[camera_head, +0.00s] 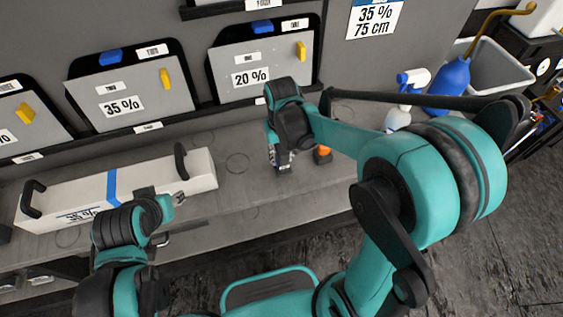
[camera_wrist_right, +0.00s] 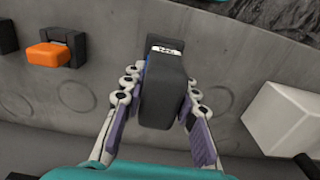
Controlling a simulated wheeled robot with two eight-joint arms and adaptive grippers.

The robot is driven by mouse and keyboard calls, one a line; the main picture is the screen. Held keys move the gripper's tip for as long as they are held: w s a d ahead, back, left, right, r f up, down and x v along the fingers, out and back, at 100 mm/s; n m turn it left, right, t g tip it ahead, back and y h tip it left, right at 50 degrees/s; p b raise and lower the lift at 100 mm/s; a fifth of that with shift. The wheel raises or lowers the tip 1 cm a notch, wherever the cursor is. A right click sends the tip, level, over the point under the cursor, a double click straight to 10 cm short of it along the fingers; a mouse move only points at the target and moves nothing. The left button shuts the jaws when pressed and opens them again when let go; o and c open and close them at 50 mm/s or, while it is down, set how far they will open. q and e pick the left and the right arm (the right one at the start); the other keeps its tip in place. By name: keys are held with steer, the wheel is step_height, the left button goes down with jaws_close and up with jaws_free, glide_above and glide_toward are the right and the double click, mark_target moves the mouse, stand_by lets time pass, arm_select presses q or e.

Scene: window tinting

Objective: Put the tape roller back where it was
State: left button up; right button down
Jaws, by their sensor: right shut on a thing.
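My right gripper (camera_head: 281,166) is low over the grey bench, to the right of the long white box. In the right wrist view its fingers (camera_wrist_right: 155,120) are shut on a black block-like thing with a small white label, apparently the tape roller (camera_wrist_right: 164,90). A little blue shows at its side. In the head view the gripper mostly hides it. I cannot tell whether it touches the bench. My left gripper (camera_head: 160,238) is at the front edge of the bench by the white box, partly hidden by its own wrist; its opening is unclear.
An orange and black thing (camera_head: 322,154) stands close to the right gripper. The white box (camera_head: 145,188) with black handles and a blue strip lies left. Faint circles mark the bench (camera_head: 236,200). Labelled panels line the wall.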

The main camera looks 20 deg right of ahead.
steer(key=shift+f+b, duration=0.55)
steer(key=shift+f, duration=1)
steer(key=c, duration=1.2)
jaws_free()
steer(key=shift+f, duration=0.15)
